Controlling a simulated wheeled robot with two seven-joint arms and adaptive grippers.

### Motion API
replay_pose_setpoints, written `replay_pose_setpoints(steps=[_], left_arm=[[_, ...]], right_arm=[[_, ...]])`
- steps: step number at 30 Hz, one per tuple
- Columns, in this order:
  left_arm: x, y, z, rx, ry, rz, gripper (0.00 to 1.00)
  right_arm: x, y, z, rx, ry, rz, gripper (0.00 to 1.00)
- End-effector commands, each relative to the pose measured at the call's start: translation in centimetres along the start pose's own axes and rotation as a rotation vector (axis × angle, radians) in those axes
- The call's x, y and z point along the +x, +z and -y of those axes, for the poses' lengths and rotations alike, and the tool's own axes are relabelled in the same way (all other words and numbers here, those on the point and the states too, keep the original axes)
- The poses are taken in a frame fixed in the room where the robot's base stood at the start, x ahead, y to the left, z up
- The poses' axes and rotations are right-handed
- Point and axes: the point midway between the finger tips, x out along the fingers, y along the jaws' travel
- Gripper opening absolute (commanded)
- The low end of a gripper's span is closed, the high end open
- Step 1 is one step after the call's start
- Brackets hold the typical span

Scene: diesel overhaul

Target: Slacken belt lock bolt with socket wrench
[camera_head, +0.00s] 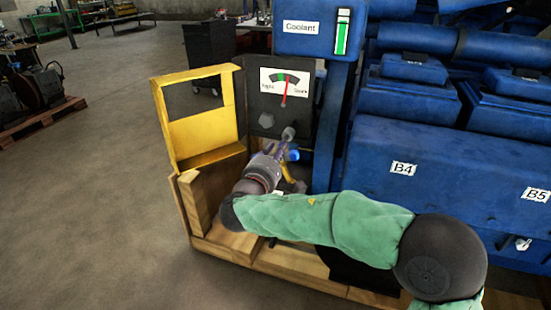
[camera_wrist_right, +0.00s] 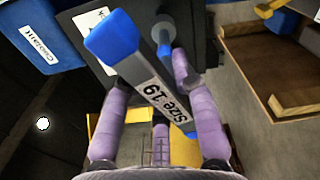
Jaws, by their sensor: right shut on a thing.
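The dark panel (camera_head: 323,120) carries a white gauge (camera_head: 270,80) with a red needle near the middle of its scale. A grey bolt head (camera_head: 266,121) shows below the gauge. My right gripper (camera_head: 277,157) is shut on the socket wrench, in front of this panel. A blue shaft (camera_wrist_right: 164,38) with a grey tip points toward the panel. I cannot tell whether the tip touches a bolt. My left gripper is not in view.
A yellow frame (camera_head: 205,158) stands left of the panel, above a wooden base (camera_head: 228,239). A blue coolant box (camera_head: 307,45) hangs above the panel. The large blue engine (camera_head: 440,145) fills the right side.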

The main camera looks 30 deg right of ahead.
Motion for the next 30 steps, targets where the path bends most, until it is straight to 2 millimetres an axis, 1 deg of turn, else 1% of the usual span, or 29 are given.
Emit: replay_pose_setpoints(steps=[3,9,12,16,20,30], left_arm=[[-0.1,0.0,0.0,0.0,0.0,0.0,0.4],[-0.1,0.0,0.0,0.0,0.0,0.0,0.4],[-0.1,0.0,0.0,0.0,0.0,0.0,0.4],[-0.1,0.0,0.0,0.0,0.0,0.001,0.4],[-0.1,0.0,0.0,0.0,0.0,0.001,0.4],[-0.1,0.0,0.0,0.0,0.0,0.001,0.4]], right_arm=[[0.3,0.2,-0.2,0.137,0.002,0.002,0.0],[0.6,0.3,-0.1,0.347,0.002,0.0,0.0],[2.2,0.4,-0.1,0.343,0.002,0.003,0.0],[3.3,0.3,-0.1,0.342,0.002,0.001,0.0],[3.8,0.3,-0.1,0.34,0.002,0.0,0.0],[3.8,0.4,-0.2,0.339,0.003,0.0,0.0]])
